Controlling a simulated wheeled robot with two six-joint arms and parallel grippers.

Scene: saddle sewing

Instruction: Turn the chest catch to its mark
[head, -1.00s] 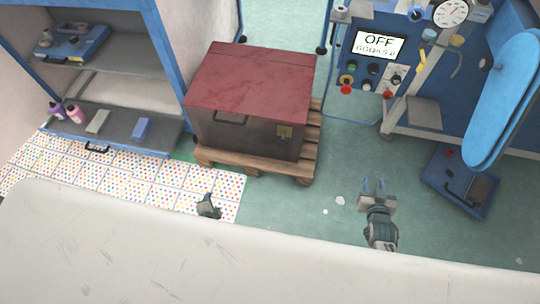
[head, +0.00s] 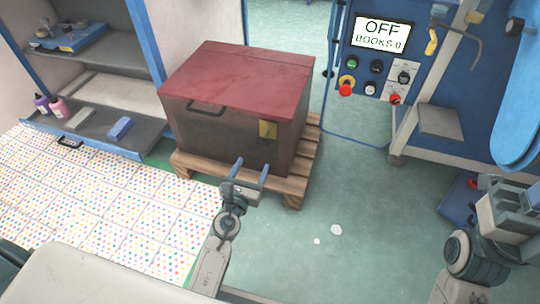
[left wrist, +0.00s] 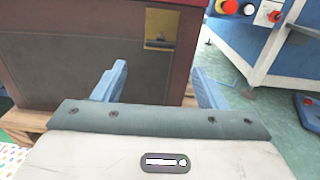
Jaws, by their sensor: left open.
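The chest (head: 225,125) has a red lid and dark brown sides. Its lid is down, and it stands on a wooden pallet. The catch is a small brass-yellow plate (head: 268,130) on the right part of the chest's front, under the lid. It also shows in the left wrist view (left wrist: 160,31), upper middle, with a small dark part at its lower edge. My left gripper (head: 251,168) is open and empty, in front of the chest and below the catch, apart from it. My right gripper (head: 508,208) is at the right edge, its fingers not clear.
The pallet (head: 300,188) juts out right of the chest. A shelf (head: 85,137) with bottles and a blue block stands left. A blue machine with an OFF screen (head: 380,35) stands behind right.

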